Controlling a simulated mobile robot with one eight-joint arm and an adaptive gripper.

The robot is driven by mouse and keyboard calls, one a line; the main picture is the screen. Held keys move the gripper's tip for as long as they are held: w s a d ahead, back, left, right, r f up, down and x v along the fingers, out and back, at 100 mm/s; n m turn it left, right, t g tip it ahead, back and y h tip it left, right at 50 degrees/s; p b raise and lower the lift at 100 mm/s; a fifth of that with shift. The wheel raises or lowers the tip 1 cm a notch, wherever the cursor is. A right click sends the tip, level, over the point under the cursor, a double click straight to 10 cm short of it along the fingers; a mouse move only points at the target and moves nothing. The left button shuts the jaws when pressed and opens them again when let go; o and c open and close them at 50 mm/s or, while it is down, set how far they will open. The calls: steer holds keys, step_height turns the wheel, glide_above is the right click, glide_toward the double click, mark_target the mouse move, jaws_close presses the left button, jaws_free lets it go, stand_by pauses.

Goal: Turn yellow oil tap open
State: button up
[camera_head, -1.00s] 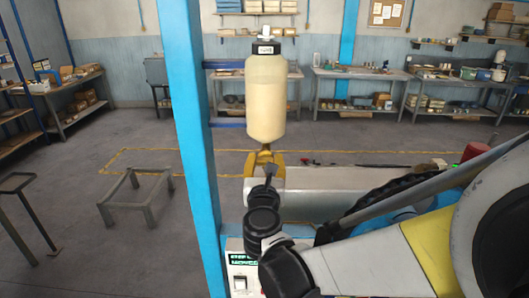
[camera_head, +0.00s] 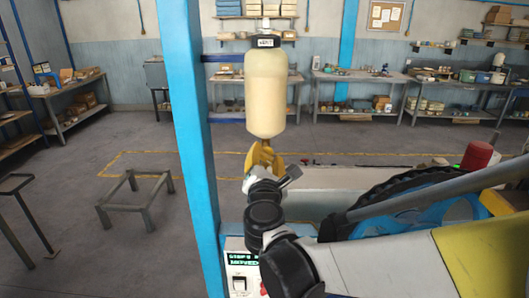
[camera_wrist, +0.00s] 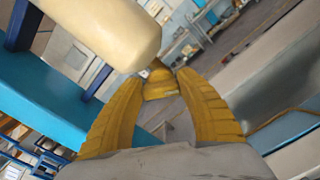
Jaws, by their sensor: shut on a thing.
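The small yellow tap (camera_wrist: 160,86) sits just under the bottle. My gripper (camera_wrist: 160,76), with ribbed yellow fingers, is closed around the tap, one finger on each side. In the head view my gripper (camera_head: 262,153) is directly below the bottle; its fingers and wrist hide most of the tap there.
The blue post (camera_head: 190,130) stands close on the left of the bottle. A machine with a black wheel (camera_head: 400,195) and a red beacon (camera_head: 478,155) is at right. A low metal stand (camera_head: 138,200) is on the floor.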

steer(key=m+b, duration=0.1)
steer(key=m, duration=0.4)
steer(key=shift+f+m+b, duration=0.15)
steer(key=shift+m+b, duration=0.15)
steer(key=shift+b, duration=0.05)
steer(key=m+b, duration=0.1)
steer(key=m, duration=0.4)
steer(key=shift+d, duration=0.1)
steer(key=shift+m, duration=0.3)
steer(key=o, duration=1.2)
steer(key=shift+f, duration=0.1)
steer(key=s, duration=1.2)
steer(key=shift+a, duration=0.2)
